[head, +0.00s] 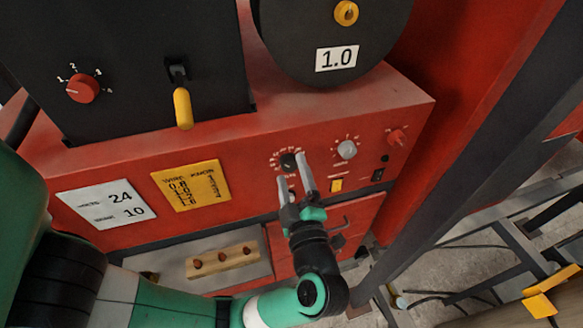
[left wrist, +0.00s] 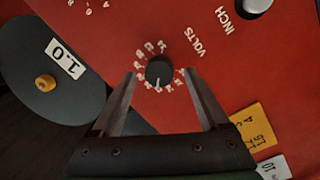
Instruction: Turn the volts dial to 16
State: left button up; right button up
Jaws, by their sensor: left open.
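The volts dial is a black round knob (left wrist: 159,71) on a red panel, ringed by white numbers, with "VOLTS" printed beside it. It also shows in the head view (head: 288,161), partly behind a finger. My left gripper (left wrist: 158,74) is open, its two fingers on either side of the knob. In the head view the left gripper (head: 292,168) reaches up to the panel from below. I cannot tell whether the fingers touch the knob. The numbers are too small to read, and the knob's setting is unclear. My right gripper is not in view.
A black reel (head: 333,30) marked 1.0 stands above. A yellow-handled lever (head: 183,108) is upper left.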

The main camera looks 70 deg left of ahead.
pick_arm(q)
jog(key=shift+w+a, duration=0.1)
jog(key=shift+a, duration=0.55)
grip_shut()
jog(key=shift+n, duration=0.4)
jog(key=n+b, duration=0.1)
jog(key=n, duration=0.2)
jog(key=shift+f+n+b, duration=0.15)
jog(key=shift+n+b, duration=0.15)
jog(key=n+b, duration=0.1)
jog(key=n, duration=0.1)
jog(key=n+b, duration=0.1)
jog(key=n, duration=0.1)
jog(key=shift+w+f+n+g+y+b, duration=0.1)
jog(key=shift+n+g+y+b, duration=0.2)
jog(key=shift+n+y+b, duration=0.1)
jog(key=n+b, duration=0.2)
jog(key=n, duration=0.1)
jog(key=n+b, duration=0.3)
jog(key=shift+n+g+y, duration=0.3)
jog(key=shift+n, duration=0.1)
jog(key=shift+r+n+g+b, duration=0.2)
jog(key=shift+n+g+b, duration=0.2)
jog(key=shift+n+b, duration=1.15)
